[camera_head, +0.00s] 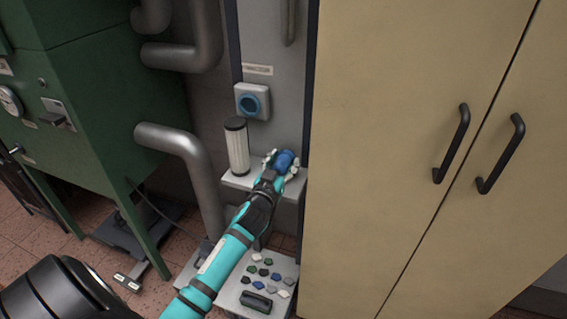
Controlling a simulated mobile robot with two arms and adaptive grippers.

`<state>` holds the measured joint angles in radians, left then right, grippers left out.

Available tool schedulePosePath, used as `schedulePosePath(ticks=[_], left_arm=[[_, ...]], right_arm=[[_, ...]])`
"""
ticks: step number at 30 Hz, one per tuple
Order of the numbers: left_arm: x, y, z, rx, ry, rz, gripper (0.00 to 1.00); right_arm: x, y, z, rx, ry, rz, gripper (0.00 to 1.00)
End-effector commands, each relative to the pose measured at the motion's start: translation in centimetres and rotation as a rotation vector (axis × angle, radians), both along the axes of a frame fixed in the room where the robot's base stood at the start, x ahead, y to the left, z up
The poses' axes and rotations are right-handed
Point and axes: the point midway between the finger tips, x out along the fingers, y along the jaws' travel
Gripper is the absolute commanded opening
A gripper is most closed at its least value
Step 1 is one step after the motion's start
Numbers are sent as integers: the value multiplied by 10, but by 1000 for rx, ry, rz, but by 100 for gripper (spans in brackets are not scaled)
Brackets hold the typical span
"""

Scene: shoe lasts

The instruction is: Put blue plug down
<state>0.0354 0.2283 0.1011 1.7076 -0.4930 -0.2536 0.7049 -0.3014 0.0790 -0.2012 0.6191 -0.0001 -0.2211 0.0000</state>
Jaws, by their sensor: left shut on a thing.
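The blue plug (285,161) is in the fingers of my left gripper (281,163), which is shut on it. My left arm comes up from the bottom of the view. The plug is over or at the right part of a small light-grey shelf (235,182) on the grey panel. I cannot tell whether the plug touches the shelf, because the gripper hides its underside. A round blue socket (251,103) in a pale square frame is on the panel above the shelf. My right gripper is not in view.
A white ribbed cylinder with a dark cap (237,147) stands upright on the shelf, left of my gripper. A lower tray (232,289) holds several small pieces. A beige cabinet (400,130) is close on the right. Grey pipes (180,150) and a green machine (95,100) are on the left.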

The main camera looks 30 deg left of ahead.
Motion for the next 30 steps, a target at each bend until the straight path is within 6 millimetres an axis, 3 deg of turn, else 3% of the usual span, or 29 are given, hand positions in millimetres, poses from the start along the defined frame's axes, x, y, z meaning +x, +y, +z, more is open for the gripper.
schedulePosePath(ticks=[13,14,18,26,30], left_arm=[[0,0,-12,-1,-1,0,0],[0,0,-11,-1,-1,0,53],[0,0,-11,0,0,0,71],[0,0,-10,0,0,0,72],[0,0,2,2,-1,0,72]], right_arm=[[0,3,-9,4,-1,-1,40],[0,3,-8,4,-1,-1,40],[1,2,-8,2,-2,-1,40],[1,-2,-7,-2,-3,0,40],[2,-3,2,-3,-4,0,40]])
